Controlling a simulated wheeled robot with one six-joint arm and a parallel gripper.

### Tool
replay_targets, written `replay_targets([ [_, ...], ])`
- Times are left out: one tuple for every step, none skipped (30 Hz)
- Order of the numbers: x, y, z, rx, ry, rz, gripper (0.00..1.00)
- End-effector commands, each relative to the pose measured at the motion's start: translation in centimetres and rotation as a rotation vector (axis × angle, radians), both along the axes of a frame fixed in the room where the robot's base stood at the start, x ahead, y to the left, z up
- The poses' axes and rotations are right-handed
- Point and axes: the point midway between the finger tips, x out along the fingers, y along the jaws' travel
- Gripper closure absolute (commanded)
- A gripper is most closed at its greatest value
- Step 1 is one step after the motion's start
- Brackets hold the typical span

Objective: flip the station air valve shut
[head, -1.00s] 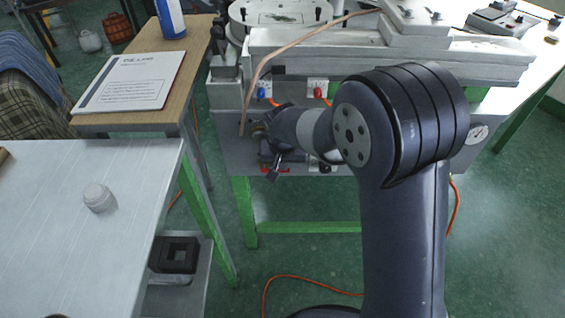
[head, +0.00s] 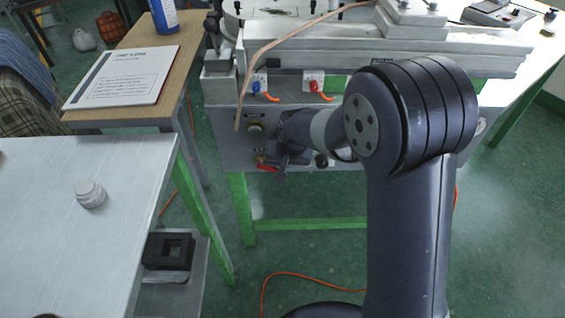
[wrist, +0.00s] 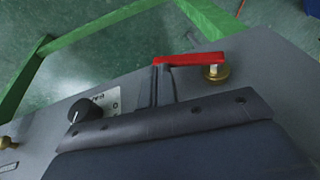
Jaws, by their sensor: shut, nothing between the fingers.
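The station air valve has a red lever (wrist: 190,59) on a brass fitting (wrist: 216,73), on the grey panel of the station. The lever lies nearly level across the wrist view, its free end to the left of the fitting. In the head view the red lever (head: 268,169) shows low on the front panel. My gripper (wrist: 162,72) is shut and empty, its fingertips right at the lever's free end. I cannot tell whether they touch it. In the head view my gripper (head: 281,176) is just right of the lever, and my arm hides part of the panel.
A black knob (wrist: 84,110) with a white label is on the same panel. Blue (head: 257,86) and red (head: 311,84) fittings with orange hoses sit above my gripper. A white table (head: 60,240) stands at left. Green floor is open below the panel.

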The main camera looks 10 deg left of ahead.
Motion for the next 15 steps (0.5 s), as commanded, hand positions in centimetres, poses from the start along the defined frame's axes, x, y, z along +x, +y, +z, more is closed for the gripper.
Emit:
replay_targets([
  [0.0, 0.0, -0.3, -0.001, -0.001, 0.002, 1.0],
  [0.0, 0.0, -0.4, -0.001, -0.001, 0.002, 1.0],
  [0.0, 0.0, -0.6, -0.001, -0.001, 0.002, 1.0],
  [0.0, -0.1, -0.7, -0.001, -0.001, 0.002, 1.0],
  [0.0, -0.1, -0.8, -0.001, -0.001, 0.002, 1.0],
  [0.0, -0.1, -0.9, -0.001, -0.001, 0.002, 1.0],
  [0.0, -0.1, -1.0, -0.001, -0.001, 0.002, 1.0],
  [0.0, -0.1, -1.1, -0.001, -0.001, 0.002, 1.0],
  [0.0, -0.1, -1.2, -0.001, -0.001, 0.002, 1.0],
  [0.0, -0.1, -1.3, -0.003, 0.0, 0.001, 1.0],
  [0.0, -0.1, -1.3, -0.003, 0.0, 0.001, 1.0],
  [0.0, -0.1, -1.4, -0.003, 0.0, 0.001, 1.0],
  [0.0, -0.1, -1.4, -0.003, 0.0, 0.001, 1.0],
  [0.0, -0.1, -1.4, -0.003, 0.0, 0.001, 1.0],
  [0.0, -0.1, -1.5, -0.003, 0.0, 0.001, 1.0],
])
